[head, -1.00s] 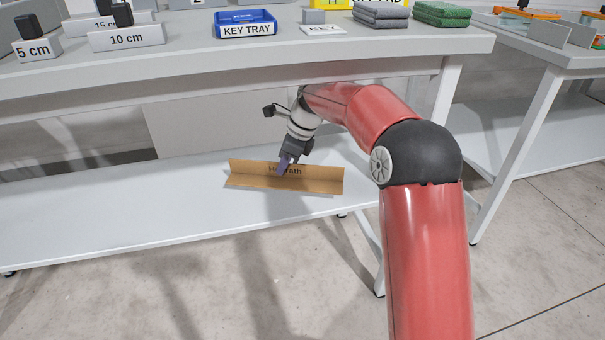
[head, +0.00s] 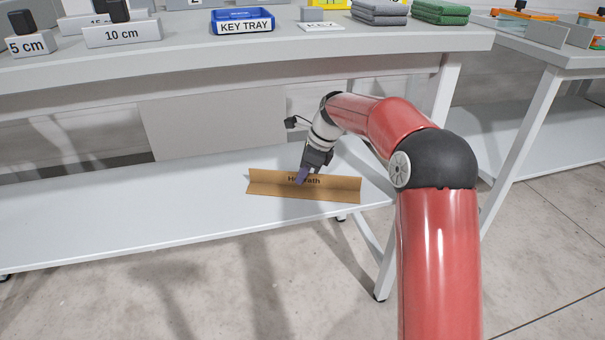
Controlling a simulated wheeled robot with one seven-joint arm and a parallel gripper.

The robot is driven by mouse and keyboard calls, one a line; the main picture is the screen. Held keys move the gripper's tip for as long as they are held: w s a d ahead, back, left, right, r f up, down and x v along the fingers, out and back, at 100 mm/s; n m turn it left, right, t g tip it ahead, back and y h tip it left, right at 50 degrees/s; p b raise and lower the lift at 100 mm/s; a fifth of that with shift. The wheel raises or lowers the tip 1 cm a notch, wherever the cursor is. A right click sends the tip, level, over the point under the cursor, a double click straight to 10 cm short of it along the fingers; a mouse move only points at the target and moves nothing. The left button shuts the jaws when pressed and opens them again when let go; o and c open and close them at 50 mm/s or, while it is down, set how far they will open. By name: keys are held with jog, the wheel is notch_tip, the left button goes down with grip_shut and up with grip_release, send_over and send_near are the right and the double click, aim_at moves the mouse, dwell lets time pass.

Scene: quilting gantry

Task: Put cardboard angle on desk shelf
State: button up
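The cardboard angle (head: 335,190) is a long brown L-shaped strip with partly covered lettering on its upright face. It appears at the right part of the white shelf (head: 130,215) under the desk, close to the shelf's front edge. I cannot tell whether it rests on the shelf or hangs just above it. My gripper (head: 302,176) reaches down under the desk top, its purplish fingertips at the middle of the upright face. It appears shut on the angle. The finger gap is too small to see clearly.
A desk leg (head: 386,270) stands right of the shelf. The shelf's left side is clear.

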jog(key=o, duration=0.4)
jog(key=p+v, duration=0.2)
jog(key=v, duration=0.5)
jog(key=shift+s+d+r, duration=0.1)
jog(key=shift+r, duration=0.3)
